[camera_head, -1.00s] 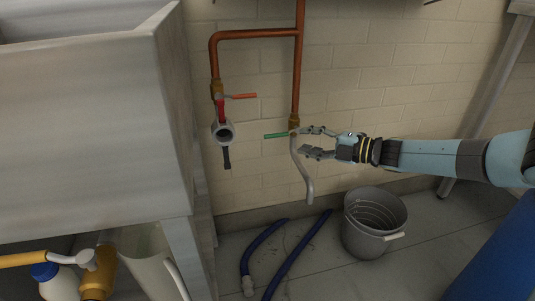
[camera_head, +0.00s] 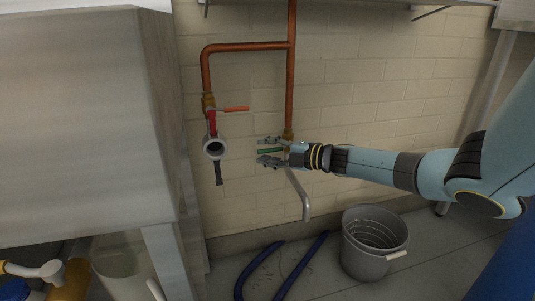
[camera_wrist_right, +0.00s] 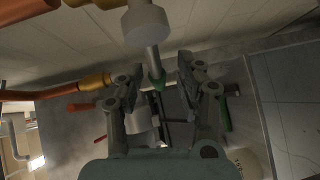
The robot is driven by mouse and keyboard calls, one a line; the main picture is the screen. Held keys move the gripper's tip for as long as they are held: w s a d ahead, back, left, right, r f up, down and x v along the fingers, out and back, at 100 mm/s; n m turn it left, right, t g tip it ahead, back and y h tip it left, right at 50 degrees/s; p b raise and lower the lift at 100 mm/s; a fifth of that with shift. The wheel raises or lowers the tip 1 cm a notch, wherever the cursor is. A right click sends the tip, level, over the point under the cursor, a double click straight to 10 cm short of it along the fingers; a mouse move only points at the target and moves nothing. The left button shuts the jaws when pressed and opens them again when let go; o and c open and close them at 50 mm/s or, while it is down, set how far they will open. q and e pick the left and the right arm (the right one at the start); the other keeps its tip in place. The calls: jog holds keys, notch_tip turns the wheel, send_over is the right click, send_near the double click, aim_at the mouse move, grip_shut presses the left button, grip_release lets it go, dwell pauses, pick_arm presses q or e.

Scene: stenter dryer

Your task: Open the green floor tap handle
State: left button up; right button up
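The green tap handle (camera_head: 270,151) sticks out to the left below the brass fitting of the right copper pipe, above the grey curved spout (camera_head: 301,193). Contact cannot be told. My left gripper is not in view.
A red-handled valve (camera_head: 235,109) with a round outlet hangs on the left pipe. A metal sink (camera_head: 75,120) fills the left. A grey bucket (camera_head: 370,262) and blue hose (camera_head: 258,268) are on the floor below. Copper pipe (camera_head: 291,75) runs up the wall.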

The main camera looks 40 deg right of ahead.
jog(key=shift+c, duration=0.4)
grip_shut()
